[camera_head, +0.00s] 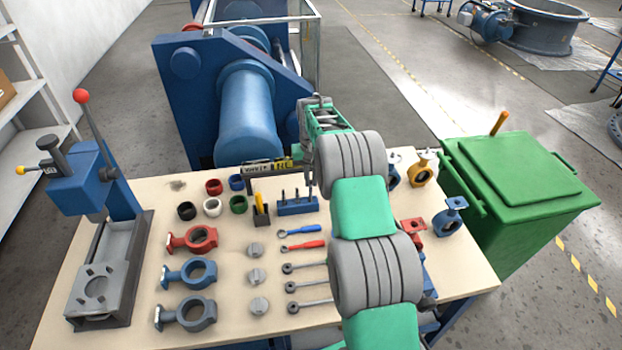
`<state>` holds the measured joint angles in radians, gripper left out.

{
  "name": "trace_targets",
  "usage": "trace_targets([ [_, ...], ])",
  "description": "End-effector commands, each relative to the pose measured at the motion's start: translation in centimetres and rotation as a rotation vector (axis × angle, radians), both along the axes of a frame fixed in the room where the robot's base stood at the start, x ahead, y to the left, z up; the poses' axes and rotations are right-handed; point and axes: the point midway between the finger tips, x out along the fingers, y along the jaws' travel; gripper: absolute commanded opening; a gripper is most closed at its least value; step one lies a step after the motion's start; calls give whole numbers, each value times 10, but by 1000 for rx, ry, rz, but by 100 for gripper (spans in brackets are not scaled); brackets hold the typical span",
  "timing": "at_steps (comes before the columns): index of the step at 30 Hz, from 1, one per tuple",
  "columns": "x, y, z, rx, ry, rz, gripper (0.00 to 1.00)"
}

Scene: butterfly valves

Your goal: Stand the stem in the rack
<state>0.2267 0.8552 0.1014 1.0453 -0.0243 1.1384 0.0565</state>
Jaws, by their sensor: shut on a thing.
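The blue rack (298,206) stands near the back middle of the bench. My gripper (308,172) points down just above the right end of the rack and is shut on a thin grey stem (308,188). The held stem looks roughly upright. It is small and partly hidden by the fingers, so I cannot tell whether its lower end touches the rack.
Coloured rings (212,206) and a yellow-handled tool in a holder (260,210) stand left of the rack. Valve bodies (190,273) and a blue press (88,180) are left. A green bin (520,180) stands right.

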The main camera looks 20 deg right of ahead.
Motion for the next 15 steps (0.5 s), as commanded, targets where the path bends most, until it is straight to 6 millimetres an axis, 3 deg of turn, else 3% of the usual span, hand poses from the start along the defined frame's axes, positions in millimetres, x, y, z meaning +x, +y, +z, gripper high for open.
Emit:
trace_targets([
  [15, 0, 0, -12, 0, -1, 0, 0],
])
